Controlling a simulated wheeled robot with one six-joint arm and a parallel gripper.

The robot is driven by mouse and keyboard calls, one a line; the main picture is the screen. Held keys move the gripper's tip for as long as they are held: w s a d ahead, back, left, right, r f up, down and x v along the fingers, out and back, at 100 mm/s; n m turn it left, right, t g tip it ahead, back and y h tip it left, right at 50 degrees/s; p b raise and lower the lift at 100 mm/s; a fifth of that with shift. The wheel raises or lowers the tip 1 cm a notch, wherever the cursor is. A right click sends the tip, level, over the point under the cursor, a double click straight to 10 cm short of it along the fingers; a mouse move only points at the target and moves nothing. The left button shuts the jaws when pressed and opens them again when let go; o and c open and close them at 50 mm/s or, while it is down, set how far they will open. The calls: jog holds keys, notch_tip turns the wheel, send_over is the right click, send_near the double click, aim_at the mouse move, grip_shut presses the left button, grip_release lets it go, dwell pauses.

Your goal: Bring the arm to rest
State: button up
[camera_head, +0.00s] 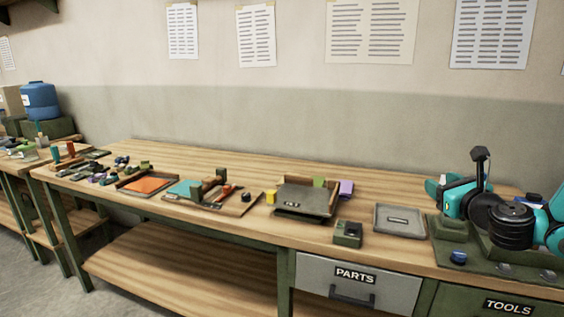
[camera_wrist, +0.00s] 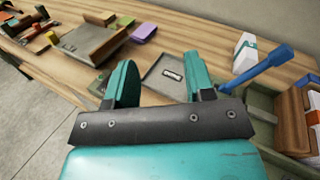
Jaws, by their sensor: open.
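My arm (camera_head: 490,213) is teal and black and is folded low over the right end of the workbench in the head view. In the wrist view my gripper (camera_wrist: 158,68) has its two teal fingers spread wide apart. Nothing is held between them. Beyond the fingers a flat grey tray (camera_wrist: 155,85) with a small label lies on the bench. That grey tray also shows in the head view (camera_head: 399,232), left of my arm. My fingertips are hard to make out in the head view.
Left along the wooden bench (camera_head: 330,165) are a dark tray (camera_head: 303,200), a purple block (camera_head: 346,188), a small green box (camera_head: 347,234), a teal sheet, an orange tray (camera_head: 148,186) and small tools. In the wrist view a blue-handled tool (camera_wrist: 258,68) and white box (camera_wrist: 245,52) are right of the fingers.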

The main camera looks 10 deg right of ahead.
jog(key=s+a+r+n+g+y, duration=0.1)
jog(key=s+a+n+g+y, duration=0.15)
jog(key=a+n, duration=0.55)
jog(key=s+a+n+g+y, duration=0.2)
jog(key=a+n+g+y, duration=0.15)
jog(key=a+n, duration=0.5)
jog(key=s+a+r+n+g+y, duration=0.1)
jog(key=s+a+n+g+y, duration=0.25)
jog(key=a+n, duration=0.45)
jog(key=s+a+n+g+h, duration=0.2)
jog(key=s+a+n+g, duration=0.1)
jog(key=s+n, duration=0.5)
jog(key=s+a+f+n+g+h, duration=0.1)
jog(key=s+n+g, duration=0.4)
jog(key=s, duration=0.8)
jog(key=a+n+h, duration=0.1)
jog(key=a+n, duration=0.1)
jog(key=n, duration=0.1)
jog(key=shift+s+a+f+h, duration=0.15)
jog(key=shift+s+a+h, duration=0.1)
jog(key=shift+h, duration=0.1)
jog(key=shift+w, duration=0.1)
